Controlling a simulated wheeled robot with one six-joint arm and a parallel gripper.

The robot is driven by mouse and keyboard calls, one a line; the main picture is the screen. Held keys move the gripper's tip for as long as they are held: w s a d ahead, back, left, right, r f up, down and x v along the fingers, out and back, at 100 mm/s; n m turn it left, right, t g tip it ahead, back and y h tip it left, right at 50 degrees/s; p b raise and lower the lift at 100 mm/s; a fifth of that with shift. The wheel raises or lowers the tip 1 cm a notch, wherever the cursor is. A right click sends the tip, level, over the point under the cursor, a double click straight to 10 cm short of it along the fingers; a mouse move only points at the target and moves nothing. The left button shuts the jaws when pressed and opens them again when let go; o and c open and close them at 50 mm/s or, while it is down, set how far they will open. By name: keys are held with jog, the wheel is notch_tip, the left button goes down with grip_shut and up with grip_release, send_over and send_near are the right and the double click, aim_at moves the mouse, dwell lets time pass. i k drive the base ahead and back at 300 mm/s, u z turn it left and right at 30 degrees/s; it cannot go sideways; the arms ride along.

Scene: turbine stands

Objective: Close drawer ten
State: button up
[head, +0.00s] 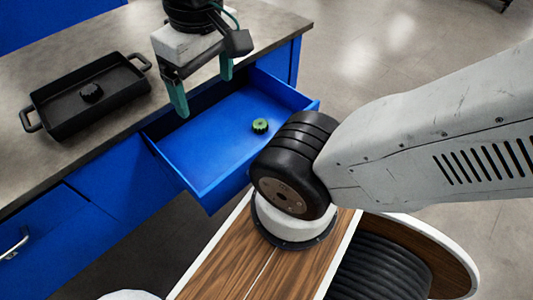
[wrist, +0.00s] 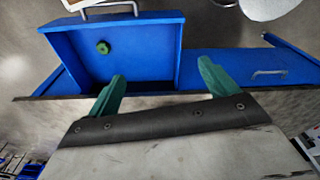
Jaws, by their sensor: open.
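A blue drawer (head: 205,150) stands pulled out from the blue workbench in the head view. It also shows open in the wrist view (wrist: 140,52). A small green knob-like part (head: 260,126) lies on its floor, and it also shows in the wrist view (wrist: 103,47). My gripper (head: 203,95) is open and empty, with green fingers pointing down above the drawer's inner end near the bench edge. In the wrist view the fingers of my gripper (wrist: 160,82) are spread, apart from the green part. No drawer number is readable.
A black tray (head: 60,118) with handles and a dark round part (head: 91,92) sits on the grey benchtop (head: 165,40). A shut drawer with a metal handle (head: 15,244) is at lower left. My arm covers the right side.

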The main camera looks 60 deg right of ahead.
aim_at(212, 155)
jog(key=z, duration=1.15)
jog(key=k, duration=0.55)
jog(key=u, duration=0.7)
